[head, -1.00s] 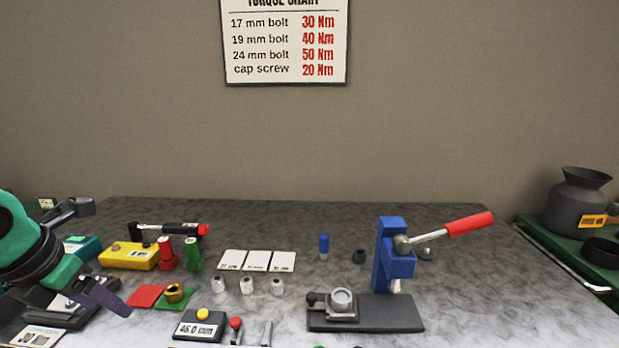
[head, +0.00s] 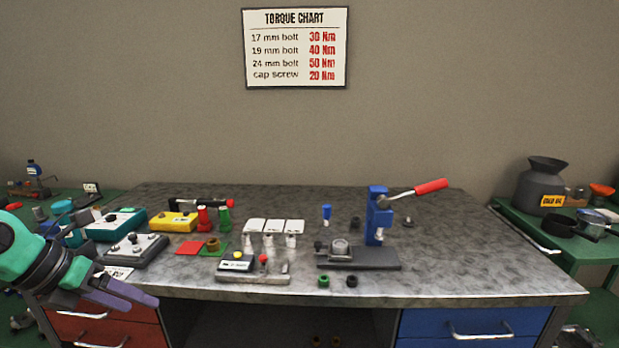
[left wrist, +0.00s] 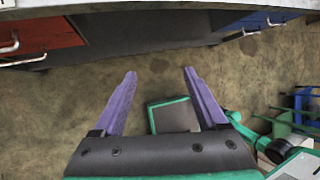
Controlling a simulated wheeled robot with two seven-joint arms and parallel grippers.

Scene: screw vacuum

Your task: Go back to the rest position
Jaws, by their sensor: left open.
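My left gripper (head: 128,294) is at the lower left of the head view, in front of the workbench (head: 420,284). Its purple fingers also show in the left wrist view (left wrist: 160,82), spread apart with nothing between them. In that view the fingers are over the bare floor (left wrist: 150,75), below the bench edge and drawers. My right gripper is in neither current view.
Red drawers (head: 105,325) and blue drawers (head: 470,325) are below. A green side table (head: 560,243) stands right.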

